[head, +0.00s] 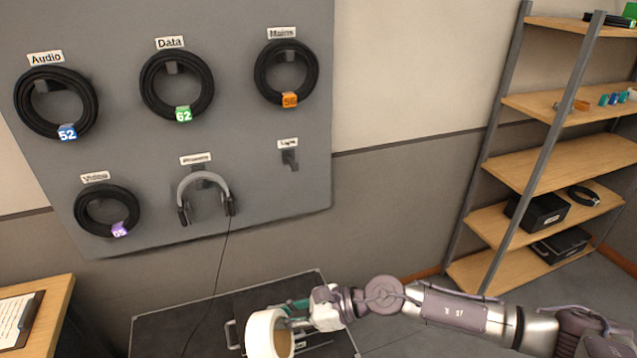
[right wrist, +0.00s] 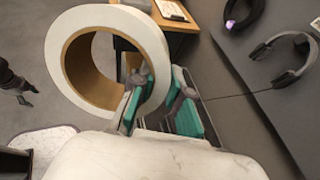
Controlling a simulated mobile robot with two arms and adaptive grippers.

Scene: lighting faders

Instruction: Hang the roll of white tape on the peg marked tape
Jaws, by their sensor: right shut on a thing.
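The roll of white tape (head: 256,337) is at the bottom of the head view, well below the board. My right gripper (head: 298,323) is shut on its rim. In the right wrist view the roll (right wrist: 66,60) shows its brown core, with one teal-padded finger of the gripper (right wrist: 160,103) inside the ring and the other outside. The peg (head: 290,158) under a small label (head: 287,143), blurred but seeming to read Tape, is bare. A small dark jointed shape at the left edge of the right wrist view may be my left gripper; its jaws are unclear.
The grey board (head: 250,205) holds several coiled black cables and headphones (head: 203,180), whose cord hangs down left of the roll. A dark case (head: 165,335) lies below. A shelf unit (head: 520,165) stands right. The wall between board and shelves is clear.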

